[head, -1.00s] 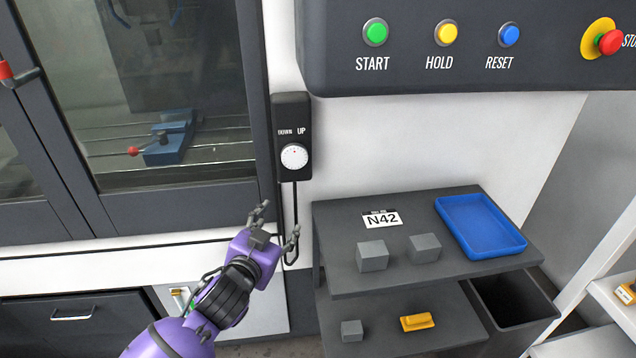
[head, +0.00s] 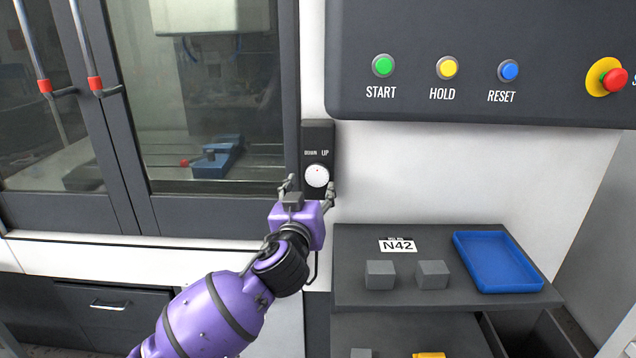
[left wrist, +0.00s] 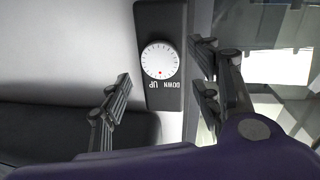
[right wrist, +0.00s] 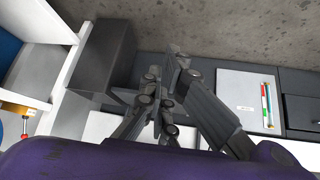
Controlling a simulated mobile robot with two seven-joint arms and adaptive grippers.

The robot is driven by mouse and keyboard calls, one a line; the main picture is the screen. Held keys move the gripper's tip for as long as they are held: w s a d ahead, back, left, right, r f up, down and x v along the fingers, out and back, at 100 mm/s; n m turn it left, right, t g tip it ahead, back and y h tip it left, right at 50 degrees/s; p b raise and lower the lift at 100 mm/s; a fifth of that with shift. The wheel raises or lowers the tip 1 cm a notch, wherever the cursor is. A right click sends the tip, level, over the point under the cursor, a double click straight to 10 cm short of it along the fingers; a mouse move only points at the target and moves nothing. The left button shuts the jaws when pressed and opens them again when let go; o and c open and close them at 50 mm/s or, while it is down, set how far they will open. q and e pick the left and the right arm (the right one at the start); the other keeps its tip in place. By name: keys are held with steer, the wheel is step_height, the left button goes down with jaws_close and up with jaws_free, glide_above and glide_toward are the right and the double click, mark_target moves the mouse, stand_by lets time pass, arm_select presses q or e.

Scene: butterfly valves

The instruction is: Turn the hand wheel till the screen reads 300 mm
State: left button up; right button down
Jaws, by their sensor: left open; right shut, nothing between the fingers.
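The hand wheel (head: 317,176) is a small white round dial with tick marks and a red mark, on a black pendant box (head: 318,134) lettered DOWN and UP. It also shows in the left wrist view (left wrist: 160,60). My left gripper (head: 310,188) is open just below and in front of the wheel, its fingers to either side. In the left wrist view the fingers (left wrist: 160,95) stand apart with the wheel between and beyond them; I cannot tell whether they touch it. No screen reading shows. My right gripper (right wrist: 165,90) is shut and empty in the right wrist view, away from the wheel.
A dark panel with START, HOLD and RESET buttons (head: 447,68) and a red stop button (head: 614,79) overhangs at upper right. A grey shelf (head: 350,240) below holds two grey blocks and a blue tray (head: 458,240). Machine doors with red-collared handles (head: 95,84) stand left.

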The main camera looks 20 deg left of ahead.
mark_target(318, 177)
arm_select(q)
steer(key=w, duration=0.4)
steer(key=shift+w+a+r, duration=0.15)
steer(key=shift+w, duration=0.25)
steer(key=shift+w+a, duration=0.1)
steer(key=shift+w, duration=0.25)
arm_select(e)
steer(key=shift+s+d+f, duration=0.15)
steer(key=shift+s+d, duration=0.05)
steer(key=shift+s, duration=0.15)
